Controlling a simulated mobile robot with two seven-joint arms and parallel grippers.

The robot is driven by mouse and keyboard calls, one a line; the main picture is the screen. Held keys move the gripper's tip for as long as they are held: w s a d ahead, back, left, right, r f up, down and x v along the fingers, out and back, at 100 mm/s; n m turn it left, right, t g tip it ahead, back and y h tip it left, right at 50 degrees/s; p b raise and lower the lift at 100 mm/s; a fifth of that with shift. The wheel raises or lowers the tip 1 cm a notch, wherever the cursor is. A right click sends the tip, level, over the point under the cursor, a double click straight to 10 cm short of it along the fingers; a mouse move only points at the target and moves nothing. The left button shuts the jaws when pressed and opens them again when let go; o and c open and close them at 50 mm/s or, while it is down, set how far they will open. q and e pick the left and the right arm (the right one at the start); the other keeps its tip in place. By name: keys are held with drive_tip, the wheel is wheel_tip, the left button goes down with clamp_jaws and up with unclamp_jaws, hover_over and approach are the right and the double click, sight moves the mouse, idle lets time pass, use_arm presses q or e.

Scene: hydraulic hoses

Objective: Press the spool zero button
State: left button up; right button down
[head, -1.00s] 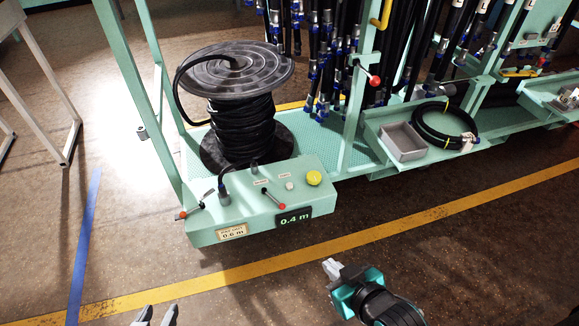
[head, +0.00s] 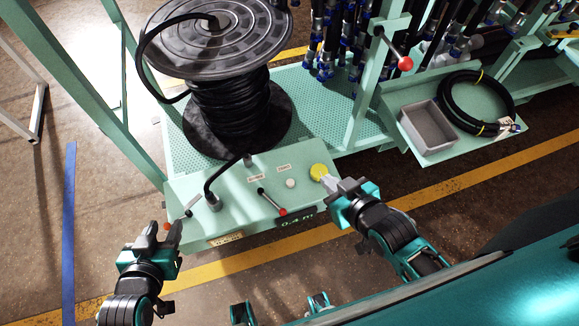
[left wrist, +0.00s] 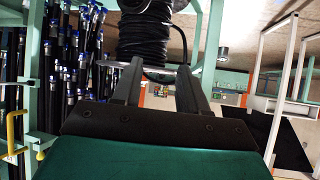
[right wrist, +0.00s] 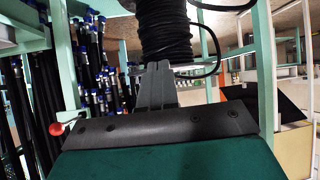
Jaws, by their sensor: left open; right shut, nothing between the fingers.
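The mint control box (head: 240,220) carries a small pale button (head: 291,183) and a larger yellow button (head: 319,171) on its top. Small labels lie behind the pale button and the lever, too small to read, so I cannot tell by name which is the spool zero button. My right gripper (head: 328,182) is shut and empty, its tips right at the yellow button's near edge; whether they touch it I cannot tell. Its shut fingers also show in the right wrist view (right wrist: 158,85). My left gripper (head: 163,231) is open and empty, left of the box's front.
A red-tipped lever (head: 272,201) stands left of the pale button. Behind is the hose spool (head: 230,105), its hose running down to the box. Further right are a grey bin (head: 428,128) and a coiled hose (head: 474,105). The floor in front is clear.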

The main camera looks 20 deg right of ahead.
drive_tip(key=n+g+y+b, duration=0.4)
drive_tip(key=n+b, duration=1.1)
hover_over(293, 184)
wheel_tip(293, 184, down, 16)
drive_tip(key=f, duration=0.1)
use_arm(q)
wheel_tip(293, 184, down, 11)
drive_tip(key=w+d+h, duration=0.1)
drive_tip(key=d, duration=0.2)
drive_tip(key=shift+w+r, duration=0.15)
drive_tip(key=shift+w, duration=0.1)
use_arm(e)
drive_tip(key=shift+r, duration=0.4)
use_arm(q)
drive_tip(key=shift+a, duration=0.1)
use_arm(e)
drive_tip(key=shift+f, duration=0.1)
wheel_tip(293, 184, down, 7)
drive_tip(key=b, duration=0.6)
drive_tip(key=shift+f, duration=0.1)
drive_tip(key=shift+f+b, duration=0.7)
drive_tip(key=shift+b, duration=0.2)
use_arm(q)
drive_tip(key=shift+h, duration=0.3)
drive_tip(key=f, duration=0.1)
drive_tip(key=d+f, duration=0.1)
drive_tip(key=f, duration=0.3)
drive_tip(key=shift+w+d, duration=0.2)
drive_tip(key=shift+d, duration=0.2)
